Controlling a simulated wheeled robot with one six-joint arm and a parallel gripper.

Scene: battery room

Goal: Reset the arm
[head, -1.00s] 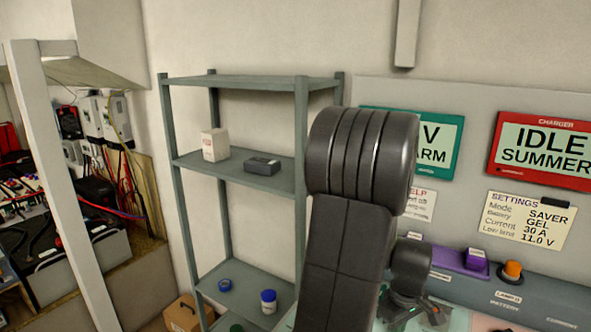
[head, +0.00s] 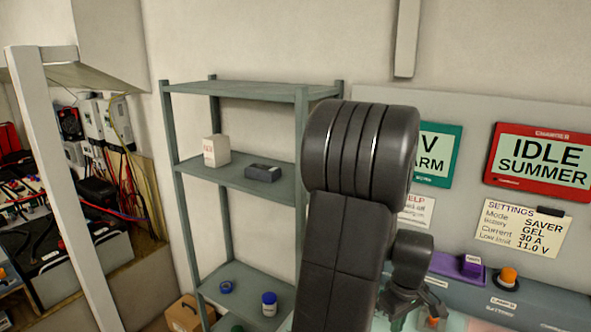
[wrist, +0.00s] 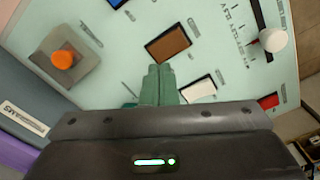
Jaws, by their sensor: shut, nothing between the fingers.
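My arm rises through the middle of the head view, its wrist bent down on the right. My gripper (wrist: 158,84) shows in the wrist view with its greenish fingers together and nothing between them. It is over a pale panel (wrist: 115,62), in front of a brown rectangle (wrist: 168,45) and beside a white one (wrist: 198,91). I cannot tell its height above the panel. In the head view the fingertips are hard to make out at the lower right.
A red-framed charger display (head: 543,157) is on the right. An orange knob (wrist: 63,59) and white knob (wrist: 273,39) stand on the panel.

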